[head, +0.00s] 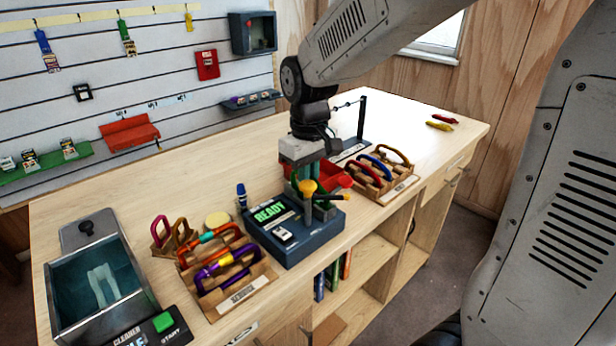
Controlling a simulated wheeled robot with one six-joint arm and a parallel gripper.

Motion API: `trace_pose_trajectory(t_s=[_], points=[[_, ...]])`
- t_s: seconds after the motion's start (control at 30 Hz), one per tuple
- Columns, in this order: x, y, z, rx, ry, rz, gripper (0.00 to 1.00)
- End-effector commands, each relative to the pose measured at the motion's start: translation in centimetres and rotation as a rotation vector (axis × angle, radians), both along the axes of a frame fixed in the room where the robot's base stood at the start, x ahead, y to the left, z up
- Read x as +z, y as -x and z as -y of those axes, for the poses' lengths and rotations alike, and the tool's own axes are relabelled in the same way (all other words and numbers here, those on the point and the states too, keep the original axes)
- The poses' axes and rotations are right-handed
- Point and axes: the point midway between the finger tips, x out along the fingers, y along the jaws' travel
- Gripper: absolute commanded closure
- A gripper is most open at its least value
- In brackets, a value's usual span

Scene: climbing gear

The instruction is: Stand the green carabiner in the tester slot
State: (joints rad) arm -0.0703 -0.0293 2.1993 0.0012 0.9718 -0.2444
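The tester (308,246) is a dark blue box on the bench with a lit screen (270,212) reading READY. A yellow knob (308,187) and a yellow-and-black lever (325,196) show at its right part. My gripper (304,180) points down over that part, close above it. A dark green curved piece (293,178), which looks like the green carabiner, shows beside my fingers. The fingers, knob and lever hide most of it and the slot. I cannot tell whether the fingers grip it or whether it touches the slot.
A wooden rack (242,292) with purple, orange and red carabiners stands left of the tester. Another rack (398,187) and a red tray (330,178) are at the right. An open-topped cleaner tank (62,285) is far left. The bench's right end is mostly clear.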

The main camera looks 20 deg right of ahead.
Motion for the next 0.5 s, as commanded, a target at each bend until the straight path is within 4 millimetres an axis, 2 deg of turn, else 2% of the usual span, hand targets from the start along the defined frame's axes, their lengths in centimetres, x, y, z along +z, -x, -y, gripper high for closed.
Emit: trace_pose_trajectory(t_s=[0.5], points=[[-0.64,0.02,-0.02,0.000,0.000,-0.001,1.00]])
